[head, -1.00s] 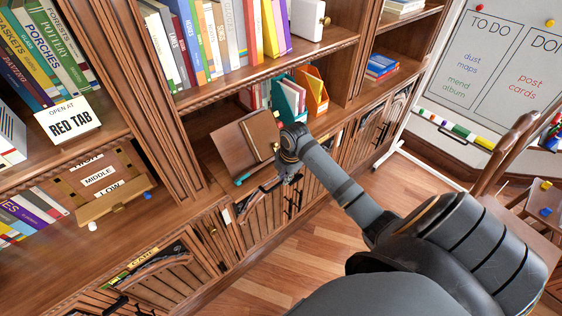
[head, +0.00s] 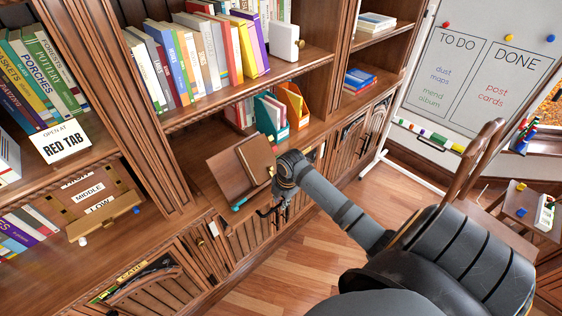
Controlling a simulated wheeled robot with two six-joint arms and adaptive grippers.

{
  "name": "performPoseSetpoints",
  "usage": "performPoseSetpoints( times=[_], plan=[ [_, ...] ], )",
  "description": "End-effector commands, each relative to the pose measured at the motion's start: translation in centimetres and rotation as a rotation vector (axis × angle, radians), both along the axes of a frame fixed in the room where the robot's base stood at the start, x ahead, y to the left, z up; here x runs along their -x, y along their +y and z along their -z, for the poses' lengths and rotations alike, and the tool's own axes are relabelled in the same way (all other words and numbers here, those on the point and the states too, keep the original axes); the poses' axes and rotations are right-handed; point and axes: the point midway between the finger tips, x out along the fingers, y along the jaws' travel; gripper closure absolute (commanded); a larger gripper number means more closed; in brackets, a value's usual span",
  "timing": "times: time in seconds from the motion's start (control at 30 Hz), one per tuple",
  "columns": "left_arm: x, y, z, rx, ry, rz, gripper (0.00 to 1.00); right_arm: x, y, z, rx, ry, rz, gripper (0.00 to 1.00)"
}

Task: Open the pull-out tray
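My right gripper (head: 281,198) is at the front of the wooden bookcase, pointing down beside the front edge of the lower ledge. A dark bar handle (head: 264,212) shows just left of its fingertips. It appears to belong to the front of the pull-out tray (head: 232,219), a wooden edge below a book stand. The fingers are small and dark, so I cannot tell whether they are open or touch the handle. How far the tray stands out is unclear. My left gripper is not in view.
A tilted wooden stand with a brown book (head: 256,158) rests above the tray, close to my gripper. Teal (head: 270,117) and orange (head: 292,104) file holders stand behind. Cupboard doors lie below. A chair (head: 480,170) and whiteboard (head: 480,75) are at the right. The floor between is clear.

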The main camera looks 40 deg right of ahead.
Motion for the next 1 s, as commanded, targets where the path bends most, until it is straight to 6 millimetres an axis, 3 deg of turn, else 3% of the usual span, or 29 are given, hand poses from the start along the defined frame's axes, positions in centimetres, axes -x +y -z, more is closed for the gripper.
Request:
performPoseSetpoints(
  times=[0.4,0.8,1.0],
  plan=[
    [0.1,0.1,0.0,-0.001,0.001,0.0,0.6,0.1,-0.1,-0.6,0.001,0.001,-0.001,0.66],
    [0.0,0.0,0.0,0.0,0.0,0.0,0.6,1.7,-0.3,-9.3,0.005,-0.001,-0.002,0.66],
    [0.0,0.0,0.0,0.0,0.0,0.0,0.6,2.2,-0.2,-11.5,0.002,0.0,-0.001,0.66]
  ],
)
